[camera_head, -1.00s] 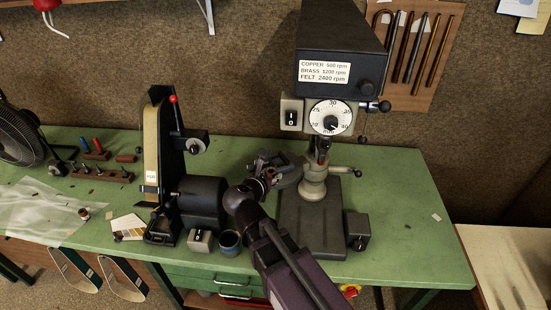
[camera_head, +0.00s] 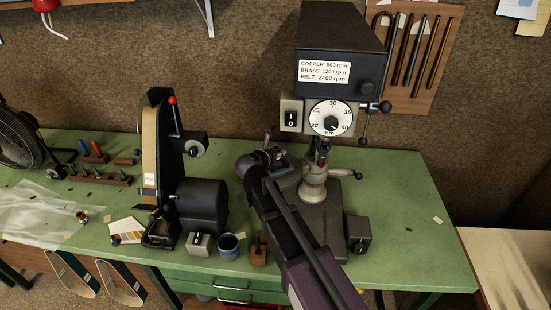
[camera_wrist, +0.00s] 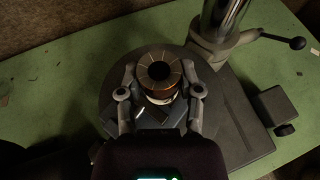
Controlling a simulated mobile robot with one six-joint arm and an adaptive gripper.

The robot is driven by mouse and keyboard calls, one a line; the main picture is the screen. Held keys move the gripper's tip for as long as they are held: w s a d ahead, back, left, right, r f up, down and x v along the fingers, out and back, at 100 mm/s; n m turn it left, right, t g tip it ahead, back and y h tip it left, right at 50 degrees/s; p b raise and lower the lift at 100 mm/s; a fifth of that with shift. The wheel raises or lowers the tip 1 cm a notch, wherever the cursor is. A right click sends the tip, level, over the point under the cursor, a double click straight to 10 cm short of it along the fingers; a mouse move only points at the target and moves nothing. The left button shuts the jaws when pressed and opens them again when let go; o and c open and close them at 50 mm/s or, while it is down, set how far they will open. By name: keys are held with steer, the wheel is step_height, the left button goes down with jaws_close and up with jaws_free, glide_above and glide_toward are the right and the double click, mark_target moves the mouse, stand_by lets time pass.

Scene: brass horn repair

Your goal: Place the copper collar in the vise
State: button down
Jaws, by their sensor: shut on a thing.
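My gripper (camera_wrist: 160,76) is shut on a copper collar (camera_wrist: 166,90), a short ring with a dark hole, a segmented top and a copper-coloured side. One finger presses on each side of it. In the head view my gripper (camera_head: 270,157) is at the drill press table, and the collar there is mostly hidden. The vise (camera_head: 288,174), a grey metal block, shows partly beside and behind my gripper. In the wrist view grey metal (camera_wrist: 150,122) lies below the collar. I cannot tell whether the collar touches it.
The drill press (camera_head: 340,60) stands close behind my gripper, its column to the right. A belt sander (camera_head: 185,195) is to the left. A blue-banded cup (camera_head: 228,246) and a wooden block (camera_head: 258,249) sit at the bench front. The right bench (camera_head: 410,200) is mostly clear.

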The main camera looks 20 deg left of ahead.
steer(key=shift+w+a, duration=0.2)
steer(key=shift+w, duration=0.4)
step_height(320, 180, down, 4)
steer(key=b, duration=0.3)
steer(key=shift+r+b, duration=0.15)
steer(key=shift+b, duration=0.2)
steer(key=shift+c, duration=1.3)
jaws_free()
steer(key=shift+r, duration=0.1)
